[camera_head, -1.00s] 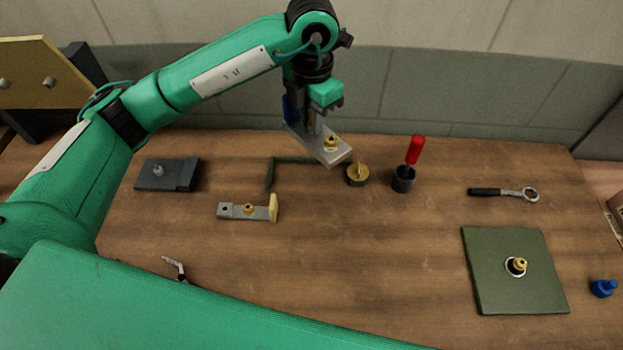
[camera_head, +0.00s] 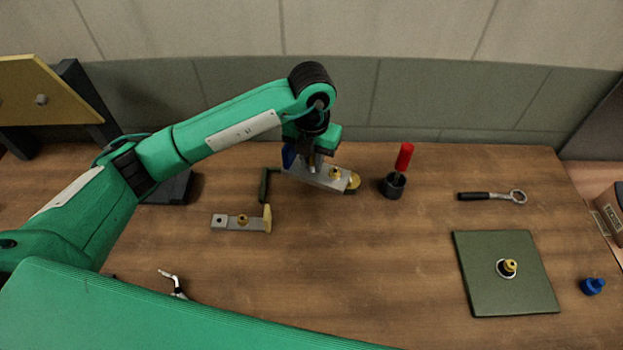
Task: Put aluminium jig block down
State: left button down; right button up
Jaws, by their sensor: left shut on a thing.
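The aluminium jig block (camera_head: 322,179) is a flat grey bar with a brass bushing near its right end. My left gripper (camera_head: 312,166) points down and is shut on the block toward its left end. The block is low over the back middle of the table, within the area of a dark green angled bracket (camera_head: 264,186), which it partly hides. I cannot tell whether it touches the table. A round brass piece (camera_head: 354,182) shows at the block's right end, partly hidden by it. My right gripper is not in view.
A similar grey bar (camera_head: 230,222) with a yellow end lies in front left. A dark cup (camera_head: 394,188) with a red-handled tool stands close on the right. The table's centre is clear.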

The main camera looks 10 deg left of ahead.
aim_at(312, 173)
pick_arm(q)
notch_tip(312, 173, down, 5)
jog(key=shift+r+p, duration=0.15)
jog(key=shift+p, duration=0.2)
notch_tip(312, 173, down, 4)
jog(key=shift+f+p, duration=0.15)
jog(key=shift+p, duration=0.35)
jog(key=shift+f, duration=0.1)
jog(key=c, duration=1.3)
grip_release()
jog(key=shift+r, duration=0.25)
notch_tip(312, 173, up, 11)
jog(key=b, duration=0.3)
jog(key=shift+f, duration=0.2)
jog(key=shift+r+b, duration=0.3)
jog(key=shift+r, duration=0.3)
